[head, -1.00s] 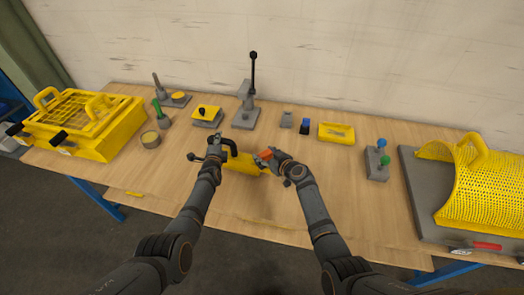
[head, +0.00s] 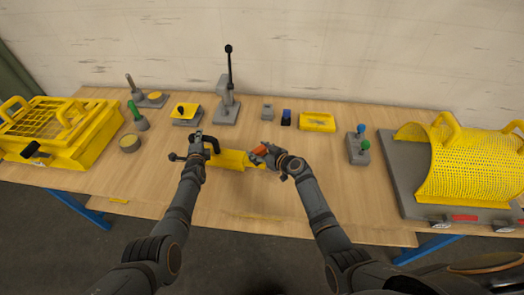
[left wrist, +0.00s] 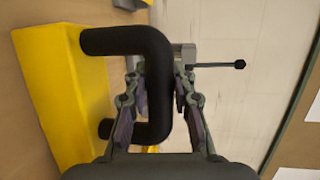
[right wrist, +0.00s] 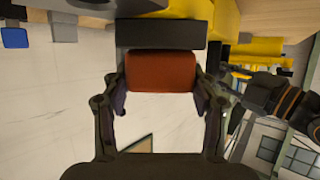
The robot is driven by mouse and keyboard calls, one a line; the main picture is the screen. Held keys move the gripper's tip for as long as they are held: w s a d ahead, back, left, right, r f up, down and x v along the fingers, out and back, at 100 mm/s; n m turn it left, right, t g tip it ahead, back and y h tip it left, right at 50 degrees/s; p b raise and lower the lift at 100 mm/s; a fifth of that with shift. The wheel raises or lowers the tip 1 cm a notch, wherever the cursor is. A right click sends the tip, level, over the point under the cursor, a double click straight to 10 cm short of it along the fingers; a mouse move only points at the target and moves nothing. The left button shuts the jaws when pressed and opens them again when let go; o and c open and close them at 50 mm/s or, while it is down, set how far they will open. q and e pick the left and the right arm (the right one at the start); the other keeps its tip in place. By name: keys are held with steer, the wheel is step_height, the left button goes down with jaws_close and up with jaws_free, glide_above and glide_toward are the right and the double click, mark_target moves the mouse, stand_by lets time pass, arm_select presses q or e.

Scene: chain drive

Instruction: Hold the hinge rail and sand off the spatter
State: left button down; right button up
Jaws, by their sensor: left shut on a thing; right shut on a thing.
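The hinge rail is a yellow block with a black bow handle. In the head view the rail (head: 232,159) is over the front middle of the table. My left gripper (head: 203,143) is shut on its black handle (head: 213,145), which lies between the fingers in the left wrist view (left wrist: 155,85). My right gripper (head: 272,154) is shut on an orange-red block (right wrist: 160,72) with a dark grey pad (right wrist: 160,35). The pad is at the rail's right part, against or very near its yellow face; I cannot tell if they touch. No spatter can be made out.
Behind stand a lever press (head: 227,105), a yellow tray (head: 317,122) and small grey and blue blocks. A yellow cage box (head: 75,140) stands left, a perforated yellow guard (head: 470,165) right. A grey box with blue and green knobs (head: 358,150) is right of my right arm.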

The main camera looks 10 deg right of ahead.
steer(key=shift+w+a, duration=0.35)
steer(key=shift+a, duration=0.5)
steer(key=shift+w+a, duration=0.35)
steer(key=shift+a, duration=0.55)
steer(key=shift+w+a, duration=0.35)
steer(key=shift+a, duration=0.65)
step_height(320, 180, up, 8)
arm_select(q)
steer(key=c, duration=1)
jaws_free()
steer(key=shift+c, duration=0.2)
arm_select(e)
steer(key=shift+w, duration=0.1)
